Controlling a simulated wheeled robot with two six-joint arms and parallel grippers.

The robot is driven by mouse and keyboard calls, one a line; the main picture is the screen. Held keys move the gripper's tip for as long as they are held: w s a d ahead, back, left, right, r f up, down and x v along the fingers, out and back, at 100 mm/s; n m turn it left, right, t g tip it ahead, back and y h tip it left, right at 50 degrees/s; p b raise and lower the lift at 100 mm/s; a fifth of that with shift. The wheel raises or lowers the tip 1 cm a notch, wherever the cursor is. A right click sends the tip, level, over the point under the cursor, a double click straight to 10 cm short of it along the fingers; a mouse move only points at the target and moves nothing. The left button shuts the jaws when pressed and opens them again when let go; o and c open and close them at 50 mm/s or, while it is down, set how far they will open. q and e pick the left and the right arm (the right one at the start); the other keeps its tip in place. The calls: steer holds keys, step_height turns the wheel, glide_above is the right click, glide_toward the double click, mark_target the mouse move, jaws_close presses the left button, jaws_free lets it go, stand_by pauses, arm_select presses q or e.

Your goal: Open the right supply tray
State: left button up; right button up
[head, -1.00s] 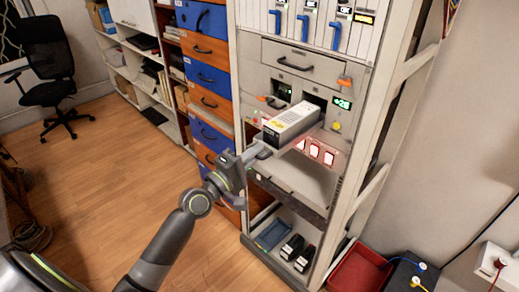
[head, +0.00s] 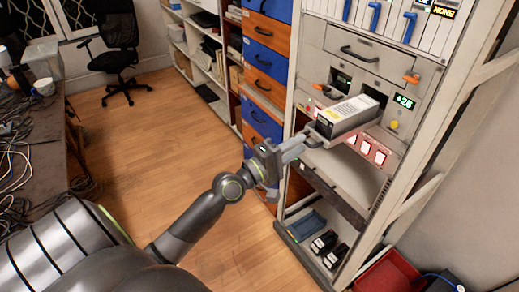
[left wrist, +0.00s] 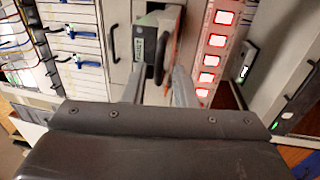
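A grey-and-white supply unit (head: 347,114) with a yellow label sticks out of the right-hand bay of the rack. Its black pull handle (left wrist: 160,55) shows on its front in the left wrist view. My left gripper (head: 298,146) is in front of the unit, reaching from the left. In the left wrist view its two fingers (left wrist: 158,90) stand apart, one on each side of the handle, with gaps visible. I cannot tell whether they touch it. The inner part of the bay is mostly hidden by the unit. My right gripper is not in view.
A closed drawer (head: 364,53) is above the bays, and a lit red panel (head: 366,149) lies below the unit. Blue and orange drawers (head: 266,62) stand left of the rack. A red bin (head: 388,274) is on the floor at right. The wooden floor (head: 150,150) is open.

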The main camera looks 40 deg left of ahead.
arm_select(q)
steer(key=b+v, duration=0.4)
steer(key=v, duration=1)
steer(key=shift+s, duration=0.15)
steer(key=shift+a, duration=0.1)
